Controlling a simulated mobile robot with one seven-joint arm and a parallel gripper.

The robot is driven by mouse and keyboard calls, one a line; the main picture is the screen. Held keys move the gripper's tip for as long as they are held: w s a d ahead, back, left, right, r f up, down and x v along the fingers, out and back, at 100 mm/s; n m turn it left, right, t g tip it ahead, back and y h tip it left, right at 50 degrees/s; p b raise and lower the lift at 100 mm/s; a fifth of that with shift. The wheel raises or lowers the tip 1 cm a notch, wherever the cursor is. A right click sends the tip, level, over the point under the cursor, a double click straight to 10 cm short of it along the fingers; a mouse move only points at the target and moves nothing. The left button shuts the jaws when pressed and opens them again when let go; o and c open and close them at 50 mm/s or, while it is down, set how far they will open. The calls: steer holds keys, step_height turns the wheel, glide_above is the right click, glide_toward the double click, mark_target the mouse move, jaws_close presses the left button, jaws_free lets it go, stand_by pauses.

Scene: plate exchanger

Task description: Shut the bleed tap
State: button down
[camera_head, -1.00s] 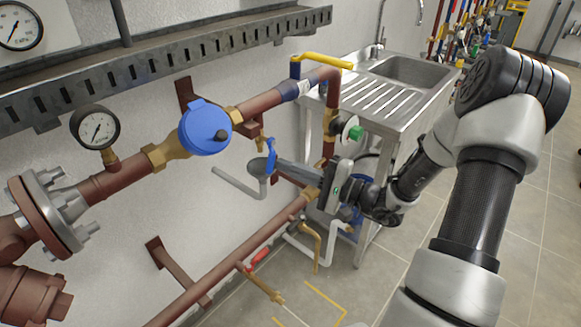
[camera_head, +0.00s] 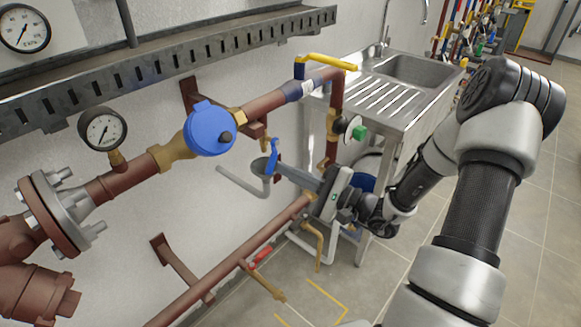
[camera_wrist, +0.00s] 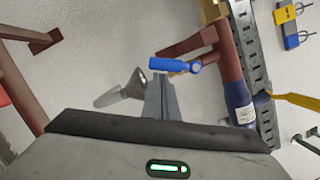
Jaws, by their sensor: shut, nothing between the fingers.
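The small tap with a blue lever (camera_head: 273,156), which looks like the bleed tap, hangs below the upper brown pipe, beside a grey funnel (camera_head: 259,168). In the head view the lever stands roughly upright. In the wrist view the blue lever (camera_wrist: 174,66) lies across the picture just beyond my fingertips, with its round pivot end at the right. My gripper (camera_head: 283,168) is shut and empty, its fingers pointing left at the lever. In the wrist view the closed fingers (camera_wrist: 160,84) end right by the lever; I cannot tell whether they touch it.
The brown pipe with a blue round meter (camera_head: 209,129) runs above my gripper. A yellow lever (camera_head: 326,61) and a green-hubbed handwheel (camera_head: 360,132) are nearby. A lower brown pipe (camera_head: 235,257) with a red-handled valve (camera_head: 262,255) runs below. A steel sink (camera_head: 408,75) stands behind.

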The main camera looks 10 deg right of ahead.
mark_target(271, 172)
steer(key=m+p, duration=0.1)
steer(key=s+a+m, duration=0.1)
steer(key=m, duration=0.1)
steer(key=shift+a+r+t+p, duration=0.3)
steer(key=shift+r+t+p, duration=0.05)
steer(key=shift+t+p, duration=0.05)
steer(key=a+m+p, duration=0.1)
steer(key=m+p, duration=0.1)
steer(key=m, duration=0.1)
steer(key=s+r+m+t+h+p, duration=0.1)
steer(key=m+p, duration=0.1)
steer(key=m, duration=0.1)
steer(key=s+a+r+m+t+p, duration=0.1)
steer(key=m+p, duration=0.1)
steer(key=shift+a+r+m, duration=0.15)
steer(key=shift+a+m, duration=0.15)
steer(key=shift+m, duration=0.1)
steer(key=shift+s+a+r+m+t+h+p, duration=0.1)
steer(key=shift+a+r+m+t+h+p, duration=0.15)
steer(key=shift+m+p, duration=0.4)
steer(key=shift+s+r+m+t+h+p, duration=0.1)
steer(key=shift+m+t+h+p, duration=0.2)
steer(key=shift+m+p, duration=0.35)
steer(key=shift+f, duration=0.1)
